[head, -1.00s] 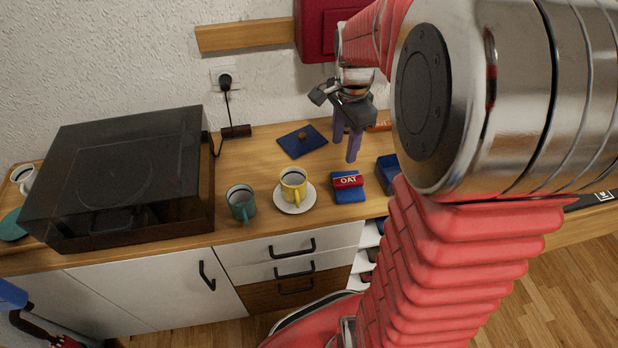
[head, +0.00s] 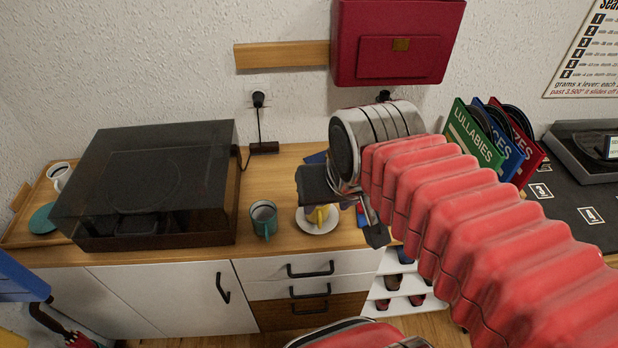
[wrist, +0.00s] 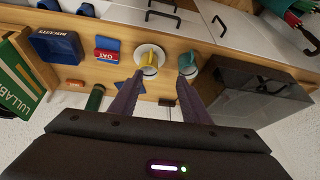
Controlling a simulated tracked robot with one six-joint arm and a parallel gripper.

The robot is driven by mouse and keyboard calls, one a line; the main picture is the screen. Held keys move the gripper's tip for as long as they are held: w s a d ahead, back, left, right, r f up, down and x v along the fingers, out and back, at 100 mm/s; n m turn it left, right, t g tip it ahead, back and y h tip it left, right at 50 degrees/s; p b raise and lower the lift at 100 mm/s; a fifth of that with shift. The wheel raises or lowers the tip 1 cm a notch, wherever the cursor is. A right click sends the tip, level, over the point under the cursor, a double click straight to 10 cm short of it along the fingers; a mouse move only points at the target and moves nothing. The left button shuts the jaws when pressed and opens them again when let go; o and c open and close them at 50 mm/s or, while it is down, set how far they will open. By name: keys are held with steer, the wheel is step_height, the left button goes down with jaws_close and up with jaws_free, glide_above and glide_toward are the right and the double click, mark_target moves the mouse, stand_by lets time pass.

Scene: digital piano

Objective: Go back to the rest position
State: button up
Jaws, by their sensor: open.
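My gripper (wrist: 160,77) shows in the wrist view with its two purple fingers apart and nothing between them. Beyond the fingertips are the yellow cup (wrist: 149,71) on its white saucer (wrist: 140,49) and the teal mug (wrist: 187,63). In the head view my gripper's dark body is in front of the counter and partly covers the yellow cup (head: 322,215). Its fingers are hard to make out there. The teal mug (head: 264,218) stands upright left of the saucer (head: 313,229).
A dark-lidded turntable (head: 150,185) fills the counter's left. A red box (head: 395,45) hangs on the wall above my arm. A record rack (head: 490,140) stands at the right. The wrist view also shows an OAT packet (wrist: 106,45) and a blue biscuit box (wrist: 53,45).

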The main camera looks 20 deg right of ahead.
steer(key=shift+s+a+n, duration=0.65)
steer(key=shift+s+n, duration=0.2)
steer(key=shift+n, duration=0.15)
